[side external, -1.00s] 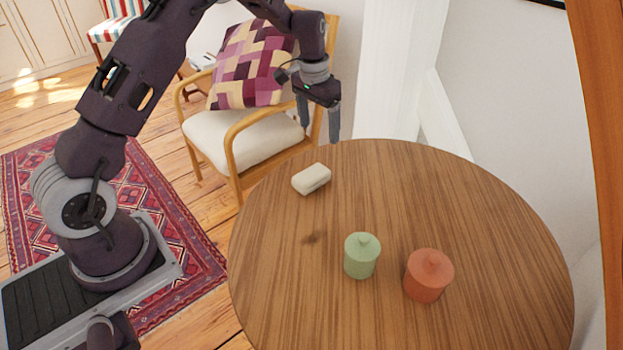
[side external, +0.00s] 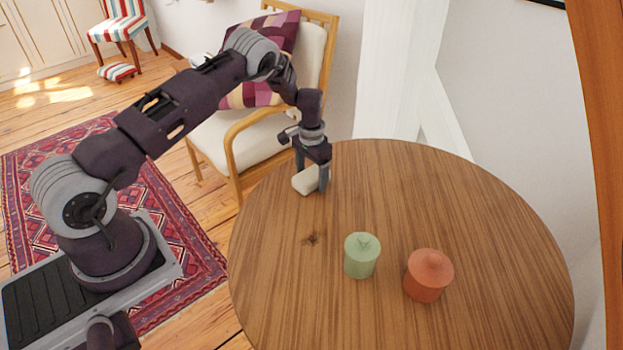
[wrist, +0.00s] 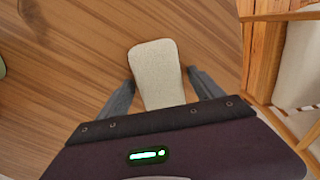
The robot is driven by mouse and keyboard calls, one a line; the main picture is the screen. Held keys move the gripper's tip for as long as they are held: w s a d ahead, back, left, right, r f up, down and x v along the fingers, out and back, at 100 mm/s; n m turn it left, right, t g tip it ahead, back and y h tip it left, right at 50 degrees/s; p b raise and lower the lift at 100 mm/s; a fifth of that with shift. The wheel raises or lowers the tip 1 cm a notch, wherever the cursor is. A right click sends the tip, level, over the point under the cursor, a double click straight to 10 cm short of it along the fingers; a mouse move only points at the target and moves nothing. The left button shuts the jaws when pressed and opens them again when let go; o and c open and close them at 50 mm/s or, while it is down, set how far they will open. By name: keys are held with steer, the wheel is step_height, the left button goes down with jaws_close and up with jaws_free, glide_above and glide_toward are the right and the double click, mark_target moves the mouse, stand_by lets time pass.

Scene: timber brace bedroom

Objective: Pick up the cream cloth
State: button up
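The cream cloth (side external: 306,181) is a small folded block lying on the round wooden table near its far left edge. In the wrist view the cloth (wrist: 157,72) lies between the two fingers, with a gap visible on each side. My gripper (side external: 312,180) is open and points down over the cloth, its fingers at about table height on either side of it. In the wrist view my gripper (wrist: 160,88) hides the near end of the cloth.
An armchair (side external: 235,140) with a patchwork cushion is close behind the table edge. The table's right side is clear.

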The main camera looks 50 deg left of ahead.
mark_target(311, 173)
steer(key=c, duration=1.4)
steer(key=shift+o, duration=0.2)
step_height(311, 173, up, 10)
